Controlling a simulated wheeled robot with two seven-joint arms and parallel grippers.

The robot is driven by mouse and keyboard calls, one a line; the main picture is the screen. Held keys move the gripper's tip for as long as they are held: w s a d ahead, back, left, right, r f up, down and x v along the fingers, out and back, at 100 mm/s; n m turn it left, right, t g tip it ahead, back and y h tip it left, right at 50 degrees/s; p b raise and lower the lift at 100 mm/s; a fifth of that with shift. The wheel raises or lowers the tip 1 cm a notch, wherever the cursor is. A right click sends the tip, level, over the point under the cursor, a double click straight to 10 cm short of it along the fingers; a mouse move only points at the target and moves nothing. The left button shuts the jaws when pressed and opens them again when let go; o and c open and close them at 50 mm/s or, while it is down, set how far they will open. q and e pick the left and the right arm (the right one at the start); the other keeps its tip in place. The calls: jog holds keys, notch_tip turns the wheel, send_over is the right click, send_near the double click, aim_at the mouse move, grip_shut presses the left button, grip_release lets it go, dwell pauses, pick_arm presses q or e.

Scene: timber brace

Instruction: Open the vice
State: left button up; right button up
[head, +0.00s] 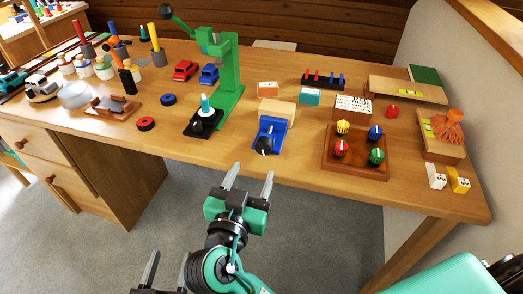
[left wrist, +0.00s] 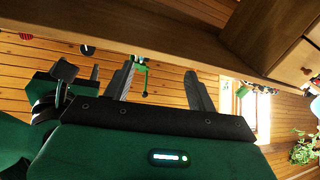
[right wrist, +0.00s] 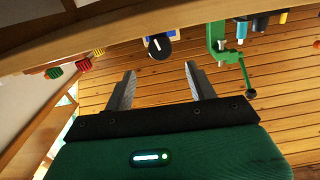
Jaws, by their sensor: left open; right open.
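The vice (head: 270,134) is blue, with a round black knob (head: 265,144) facing the front edge of the workbench. A pale timber block (head: 277,107) sits at its back end; whether the jaws touch it cannot be told. In the right wrist view the black knob (right wrist: 160,47) carries a white mark, with blue (right wrist: 155,32) behind it. My right gripper (head: 250,179) is open and empty, in front of the bench edge and short of the knob. My left gripper (head: 168,268) is open and empty, low at the bottom of the head view, away from the vice.
A green press (head: 230,70) stands left of the vice. A wooden tray (head: 360,170) with several coloured knobs lies to its right. The bench front edge (head: 225,163) runs between my grippers and the vice. The floor space before the bench is clear.

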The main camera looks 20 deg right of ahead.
aim_at(262, 148)
jog(key=x, duration=0.8)
jog(key=shift+w+d, duration=0.1)
jog(key=shift+w, duration=0.05)
jog(key=c, duration=1)
